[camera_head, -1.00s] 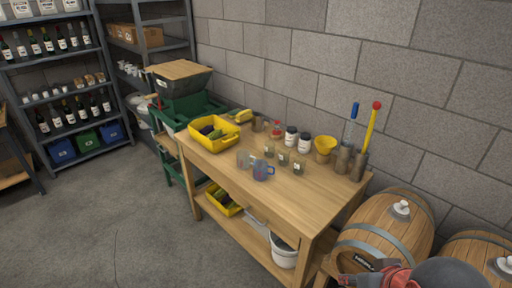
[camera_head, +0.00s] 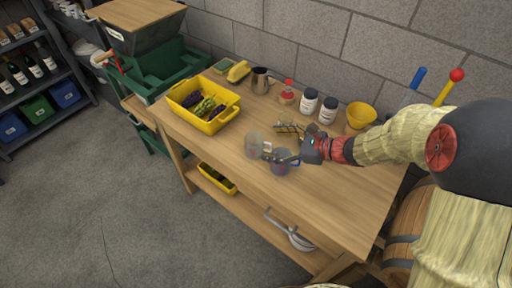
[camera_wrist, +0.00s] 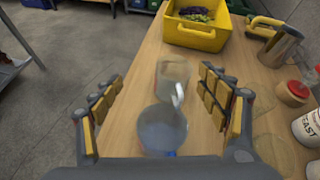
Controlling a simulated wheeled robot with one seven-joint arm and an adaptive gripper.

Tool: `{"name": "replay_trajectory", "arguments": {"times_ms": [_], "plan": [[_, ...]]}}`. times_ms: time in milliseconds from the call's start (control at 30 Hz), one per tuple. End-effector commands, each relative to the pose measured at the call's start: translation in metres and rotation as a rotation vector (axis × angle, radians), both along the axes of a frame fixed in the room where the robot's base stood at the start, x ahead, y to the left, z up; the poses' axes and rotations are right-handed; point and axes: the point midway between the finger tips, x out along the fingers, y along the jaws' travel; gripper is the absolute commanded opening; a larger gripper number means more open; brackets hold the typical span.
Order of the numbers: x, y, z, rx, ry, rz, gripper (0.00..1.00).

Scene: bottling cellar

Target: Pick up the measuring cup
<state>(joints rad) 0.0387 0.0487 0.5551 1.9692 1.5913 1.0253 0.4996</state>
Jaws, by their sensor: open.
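Two see-through vessels stand side by side on the wooden table. One is a clear cup (camera_head: 255,146), also in the wrist view (camera_wrist: 172,72). The other is a bluish cup with a blue handle (camera_head: 282,164), seen from above in the wrist view (camera_wrist: 162,130). I cannot tell for sure which one is the measuring cup; no scale marks are legible. My gripper (camera_head: 277,143) is open over the table beside them. In the wrist view the bluish cup lies low between my open fingers (camera_wrist: 160,106), with the clear cup just beyond. Neither is visibly gripped.
A yellow crate of grapes (camera_head: 204,107) stands at the table's left end. My arm covers the right end. The front left tabletop is clear.

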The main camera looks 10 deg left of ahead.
Motion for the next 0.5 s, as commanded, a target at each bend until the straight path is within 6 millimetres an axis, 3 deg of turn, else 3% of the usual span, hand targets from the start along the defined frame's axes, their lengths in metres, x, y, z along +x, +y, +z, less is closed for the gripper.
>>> {"name": "replay_trajectory", "arguments": {"times_ms": [33, 200, 500], "plan": [[0.009, -0.001, -0.011, 0.033, 0.038, -0.045, 0.75], [0.028, -0.002, -0.026, 0.091, 0.095, -0.125, 0.75], [0.039, 0.021, -0.038, 0.096, 0.098, -0.131, 0.75]]}}
